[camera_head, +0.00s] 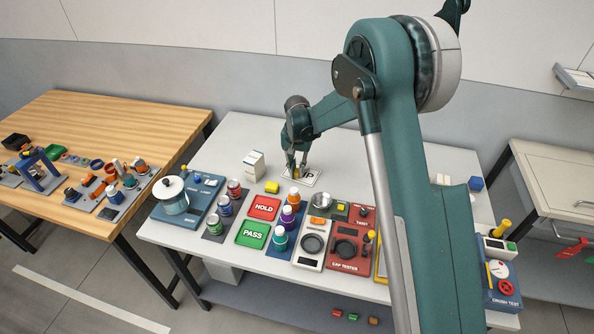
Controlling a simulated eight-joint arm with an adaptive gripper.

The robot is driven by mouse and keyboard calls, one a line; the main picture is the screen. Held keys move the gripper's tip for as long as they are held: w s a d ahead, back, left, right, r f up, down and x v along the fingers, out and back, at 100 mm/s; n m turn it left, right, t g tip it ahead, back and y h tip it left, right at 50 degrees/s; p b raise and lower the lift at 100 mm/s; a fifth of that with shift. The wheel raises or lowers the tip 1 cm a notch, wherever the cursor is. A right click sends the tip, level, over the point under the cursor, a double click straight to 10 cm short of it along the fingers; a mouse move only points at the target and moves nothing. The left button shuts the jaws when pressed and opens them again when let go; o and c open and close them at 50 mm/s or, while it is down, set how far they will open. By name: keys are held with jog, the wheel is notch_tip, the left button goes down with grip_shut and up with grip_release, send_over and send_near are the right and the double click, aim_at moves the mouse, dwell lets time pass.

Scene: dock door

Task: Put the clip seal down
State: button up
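A small yellowish thing (296,176) shows at the fingertips. It may be the clip seal, but it is too small to be sure. I cannot tell whether the fingers are closed on it or whether it touches the card. The fingers hide part of the card.
The table's back left is bare.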

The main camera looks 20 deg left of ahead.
aim_at(297, 170)
jog(key=shift+f, duration=0.15)
jog(key=o, duration=0.7)
jog(key=shift+c, duration=0.2)
notch_tip(297, 170, up, 12)
jog(key=shift+r, duration=0.2)
dwell(0.6)
